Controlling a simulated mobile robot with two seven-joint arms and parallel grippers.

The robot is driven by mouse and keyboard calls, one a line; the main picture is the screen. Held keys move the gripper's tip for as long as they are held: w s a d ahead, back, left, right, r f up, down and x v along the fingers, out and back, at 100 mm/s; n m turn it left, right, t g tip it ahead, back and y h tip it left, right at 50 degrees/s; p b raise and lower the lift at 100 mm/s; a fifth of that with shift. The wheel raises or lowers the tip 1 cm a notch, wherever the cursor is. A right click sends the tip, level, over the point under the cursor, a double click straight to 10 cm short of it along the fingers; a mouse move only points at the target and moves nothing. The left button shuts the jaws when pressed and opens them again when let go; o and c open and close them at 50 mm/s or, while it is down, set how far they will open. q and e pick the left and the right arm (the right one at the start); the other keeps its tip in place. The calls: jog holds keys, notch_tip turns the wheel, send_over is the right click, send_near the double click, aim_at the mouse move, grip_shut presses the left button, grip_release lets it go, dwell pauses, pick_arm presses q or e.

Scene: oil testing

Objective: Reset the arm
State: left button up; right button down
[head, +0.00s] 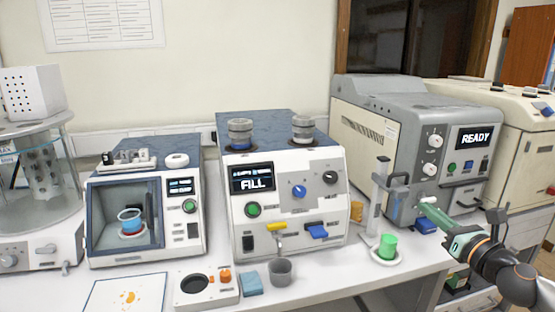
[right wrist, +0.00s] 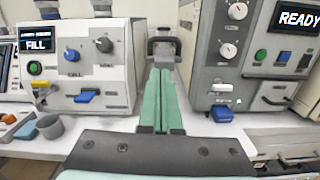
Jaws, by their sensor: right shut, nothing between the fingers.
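My right gripper (head: 432,212) comes in from the right in the head view, in front of the grey machine. Its green fingers are closed together and empty. In the right wrist view the shut fingers (right wrist: 161,85) point forward, toward the gap between the white FILL machine and the grey READY machine. My left gripper is not in view. The FILL machine (head: 325,214) stands mid-bench, with yellow and blue levers. The grey machine (head: 383,97) reads READY and has a white handle (right wrist: 222,87) above a blue part (right wrist: 222,113).
A green cup (head: 387,247) stands on a small white stand (head: 380,190), left of my right gripper. A grey cup (head: 281,272) and blue block (head: 251,284) sit near the bench front. A glass-fronted machine (head: 195,232) holds a blue cup (head: 130,218).

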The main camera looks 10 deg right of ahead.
jog(key=s+a+f+m+g, duration=0.1)
jog(key=s+a+f+m, duration=0.2)
jog(key=f+m, duration=0.35)
jog(key=s+a+f+m+g, duration=0.2)
jog(key=s+a+f+m, duration=0.15)
jog(key=f, duration=0.65)
jog(key=s+a+f+m+g, duration=0.1)
jog(key=s+a+f+m, duration=0.15)
jog(key=f+m, duration=0.45)
jog(key=s+a+f+m+g+p, duration=0.1)
jog(key=s+a+f+m+g, duration=0.4)
jog(key=s+a+f+m, duration=1)
jog(key=s+f+m, duration=0.1)
jog(key=s+m, duration=0.1)
jog(key=s, duration=0.1)
jog(key=shift+s+a, duration=0.25)
jog(key=shift+s, duration=0.05)
